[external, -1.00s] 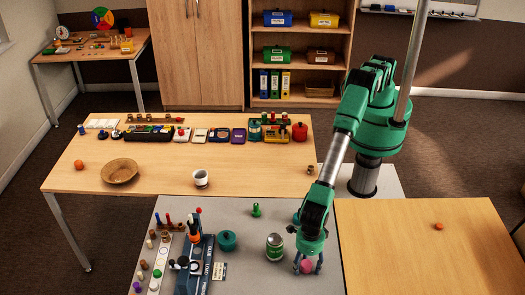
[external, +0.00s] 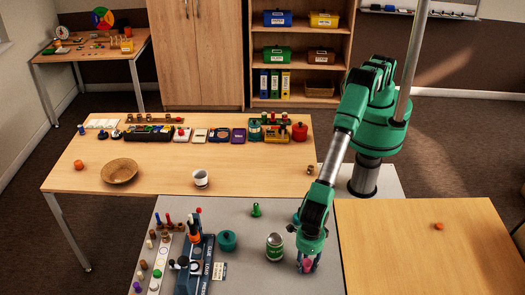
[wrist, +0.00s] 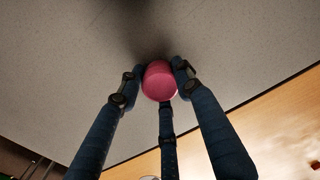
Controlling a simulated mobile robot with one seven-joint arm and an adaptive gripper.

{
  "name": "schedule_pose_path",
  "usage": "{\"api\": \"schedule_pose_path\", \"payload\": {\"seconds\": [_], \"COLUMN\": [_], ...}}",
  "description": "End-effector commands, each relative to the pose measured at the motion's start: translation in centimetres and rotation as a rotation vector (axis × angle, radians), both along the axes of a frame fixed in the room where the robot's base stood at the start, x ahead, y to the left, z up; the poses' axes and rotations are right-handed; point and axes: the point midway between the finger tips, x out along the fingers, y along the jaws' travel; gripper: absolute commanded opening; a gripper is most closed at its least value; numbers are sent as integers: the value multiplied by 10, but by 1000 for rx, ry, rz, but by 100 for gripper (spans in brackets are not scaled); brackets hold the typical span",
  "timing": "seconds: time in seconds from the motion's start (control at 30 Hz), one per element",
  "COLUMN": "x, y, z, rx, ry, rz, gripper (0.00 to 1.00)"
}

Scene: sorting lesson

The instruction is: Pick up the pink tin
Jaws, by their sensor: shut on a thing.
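The pink tin (wrist: 160,82) is between the fingertips of my gripper (wrist: 158,78) in the wrist view, with fingers touching it on both sides and a third finger below it in the picture. In the external view my gripper (external: 308,264) is low over the grey table's right part, and the pink tin (external: 308,265) shows partly between the fingers. The fingers hide some of the tin. Whether it is clear of the tabletop is hard to tell.
A green can (external: 274,247) stands just left of my gripper. A teal pot (external: 228,241), a green peg-shaped piece (external: 256,210) and a blue rack (external: 195,265) stand further left. A wooden table (external: 400,245) adjoins on the right, with an orange object (external: 438,226).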

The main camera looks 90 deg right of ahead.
Motion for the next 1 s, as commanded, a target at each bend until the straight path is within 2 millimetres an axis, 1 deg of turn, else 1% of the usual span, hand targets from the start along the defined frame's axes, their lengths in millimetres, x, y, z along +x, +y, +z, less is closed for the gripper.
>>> {"api": "schedule_pose_path", "payload": {"seconds": [0.17,0.3,0.33,0.4,0.67,1.0], "x": [0,1,-1,-4,-18,-41], "y": [1,2,-1,-8,-35,-82], "z": [16,34,34,32,37,41], "rx": [2,3,1,-2,0,0], "ry": [-1,-2,-1,1,0,0], "rz": [0,0,0,0,0,0], "gripper": [7,7,7,7,7,7]}}
